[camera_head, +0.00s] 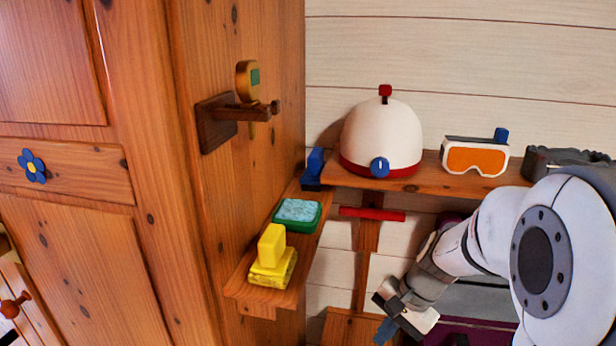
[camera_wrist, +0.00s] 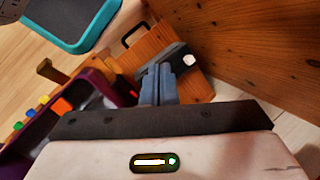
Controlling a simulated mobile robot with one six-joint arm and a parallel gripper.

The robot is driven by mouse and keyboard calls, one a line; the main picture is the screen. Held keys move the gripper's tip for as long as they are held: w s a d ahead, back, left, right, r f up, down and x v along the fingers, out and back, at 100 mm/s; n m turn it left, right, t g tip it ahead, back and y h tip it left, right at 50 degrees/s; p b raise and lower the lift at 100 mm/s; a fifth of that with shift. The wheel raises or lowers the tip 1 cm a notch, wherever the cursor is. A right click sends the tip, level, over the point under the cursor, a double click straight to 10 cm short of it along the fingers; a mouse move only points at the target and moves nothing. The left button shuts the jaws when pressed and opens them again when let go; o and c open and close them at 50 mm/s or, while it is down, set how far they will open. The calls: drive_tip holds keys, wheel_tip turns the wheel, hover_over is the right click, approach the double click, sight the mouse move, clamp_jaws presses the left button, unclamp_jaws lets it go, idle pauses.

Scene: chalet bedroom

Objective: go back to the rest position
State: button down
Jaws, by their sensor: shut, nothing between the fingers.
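My gripper (camera_head: 385,331) hangs low in the head view, below the wooden shelf and right of the cabinet. Its blue-grey fingers point downward near the picture's bottom edge. In the wrist view the two fingers (camera_wrist: 158,80) are together with nothing held between them. My arm comes in from the right of the head view and covers part of the wall and what is behind it.
A corner shelf (camera_head: 235,283) holds a yellow block object (camera_head: 270,262), a green box (camera_head: 297,215), a white-and-red helmet (camera_head: 381,140) and orange goggles (camera_head: 476,158). A wooden peg (camera_head: 240,112) juts from the cabinet (camera_head: 150,180). A purple bin (camera_wrist: 92,88) shows in the wrist view.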

drive_tip(key=s+r+n+t+h+p, duration=0.2)
drive_tip(key=s+r+n+h+p, duration=0.1)
drive_tip(key=s+r+n, duration=0.5)
wheel_tip(320, 180, up, 3)
drive_tip(key=shift+s+f+n+h, duration=0.15)
drive_tip(key=shift+s+n+h, duration=0.35)
drive_tip(key=shift+s, duration=0.65)
